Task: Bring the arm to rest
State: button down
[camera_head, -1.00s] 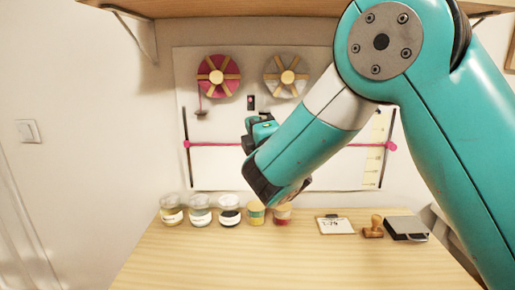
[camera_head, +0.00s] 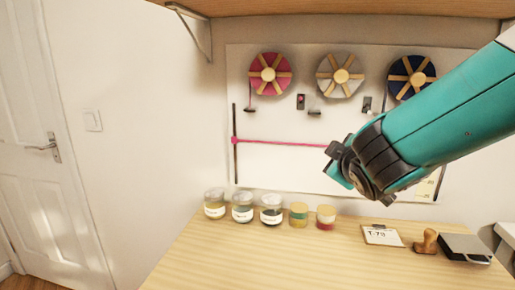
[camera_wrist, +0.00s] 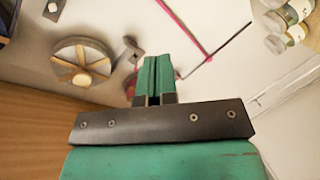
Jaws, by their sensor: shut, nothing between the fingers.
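My teal and dark grey arm (camera_head: 450,110) reaches in from the right edge of the head view, in front of the white wall panel (camera_head: 290,175). My gripper (camera_head: 338,166) is at its end, above the wooden table and in front of the panel's right half. In the wrist view my gripper (camera_wrist: 154,75) shows its two green fingers together, with nothing held between them. The arm hides part of the panel's right side.
Three ribbon spools, pink (camera_head: 268,75), white (camera_head: 340,75) and blue (camera_head: 408,78), hang on the panel. A pink ribbon (camera_head: 280,142) runs across it. Several jars (camera_head: 242,208), a card (camera_head: 382,236) and a stamp (camera_head: 427,242) line the table's back. The table's front (camera_head: 290,262) is clear. A shelf (camera_head: 350,8) hangs above.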

jog(key=s+a+f+m+g+y, duration=0.1)
jog(key=s+g, duration=0.6)
jog(key=s, duration=0.8)
jog(key=s+a+f+m+g+y, duration=0.2)
jog(key=s+g, duration=0.6)
jog(key=s, duration=0.8)
notch_tip(320, 180, down, 2)
jog(key=shift+a+f+m+y, duration=0.2)
jog(key=shift+a+m+y, duration=0.1)
jog(key=shift+a+y, duration=0.7)
